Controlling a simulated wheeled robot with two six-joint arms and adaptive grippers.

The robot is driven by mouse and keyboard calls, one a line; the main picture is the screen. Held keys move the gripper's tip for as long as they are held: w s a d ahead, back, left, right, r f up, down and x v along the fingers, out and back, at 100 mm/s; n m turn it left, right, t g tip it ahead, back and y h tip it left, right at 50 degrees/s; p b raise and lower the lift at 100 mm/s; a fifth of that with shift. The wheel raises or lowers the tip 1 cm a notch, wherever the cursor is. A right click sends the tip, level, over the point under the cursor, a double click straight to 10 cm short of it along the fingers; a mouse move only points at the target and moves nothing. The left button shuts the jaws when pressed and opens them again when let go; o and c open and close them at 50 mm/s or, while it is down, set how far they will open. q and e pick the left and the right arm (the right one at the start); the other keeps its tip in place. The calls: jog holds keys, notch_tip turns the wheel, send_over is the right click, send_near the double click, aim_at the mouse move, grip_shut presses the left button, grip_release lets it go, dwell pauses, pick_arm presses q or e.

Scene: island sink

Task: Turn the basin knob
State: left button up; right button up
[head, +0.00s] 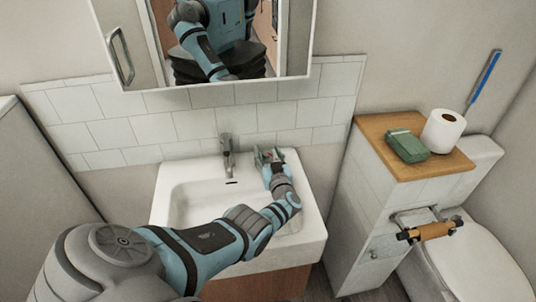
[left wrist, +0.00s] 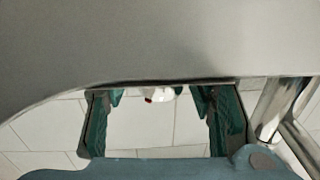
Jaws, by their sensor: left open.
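The grey metal basin tap (head: 228,158) stands at the back of the white basin (head: 314,238), with its upper part at the top (head: 225,139). My left gripper (head: 268,155) is open at the basin's back rim, to the right of the tap and apart from it. In the left wrist view, my open fingers (left wrist: 157,105) frame a small white piece with a red mark (left wrist: 160,94), partly hidden by a grey edge. I cannot tell whether it is a knob or whether the fingers touch it. A shiny metal part (left wrist: 273,108) shows at the right. My right gripper is not in view.
A mirror cabinet (head: 215,89) hangs above the tap. A tiled wall (head: 190,126) is close behind the basin.

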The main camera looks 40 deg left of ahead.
pick_arm(q)
jog(key=shift+r, duration=0.15)
notch_tip(320, 180, up, 10)
jog(key=shift+f, duration=0.15)
dwell(0.3)
